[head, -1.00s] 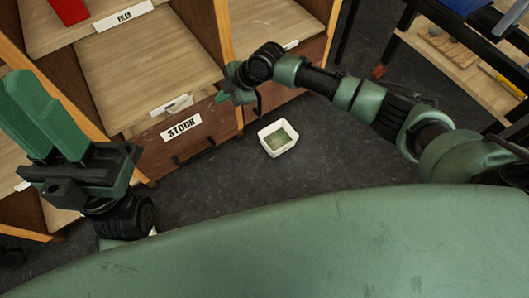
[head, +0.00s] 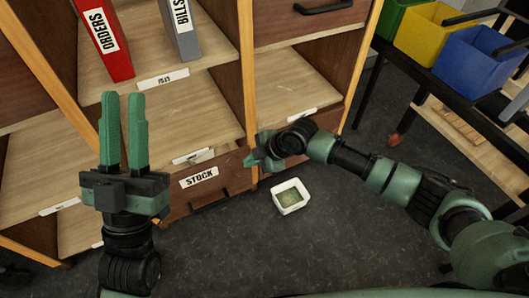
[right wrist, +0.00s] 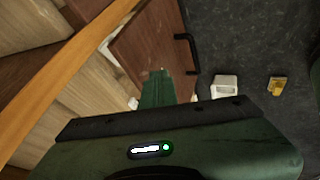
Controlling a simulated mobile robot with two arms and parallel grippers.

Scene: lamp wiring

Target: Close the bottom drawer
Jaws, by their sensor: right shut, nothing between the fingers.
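The brown drawer front with the STOCK label (head: 199,177) is low in the wooden shelf unit in the head view, with a dark handle (head: 208,200) below the label. I cannot tell how far it stands out. Another low drawer front (head: 297,160) is to its right, partly behind my right arm. My right gripper (head: 252,163) is shut and empty, by the right end of the STOCK drawer. In the right wrist view its green fingers (right wrist: 157,88) point at a brown front (right wrist: 150,45) with a black handle (right wrist: 186,53); contact is unclear. My left gripper (head: 124,120) is raised, empty, its fingers apart.
A white tray (head: 291,196) stands on the dark floor in front of the drawers. A red binder (head: 103,38) and a grey binder (head: 180,28) stand on an upper shelf. Yellow (head: 430,35) and blue (head: 478,58) bins are on a dark rack at right.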

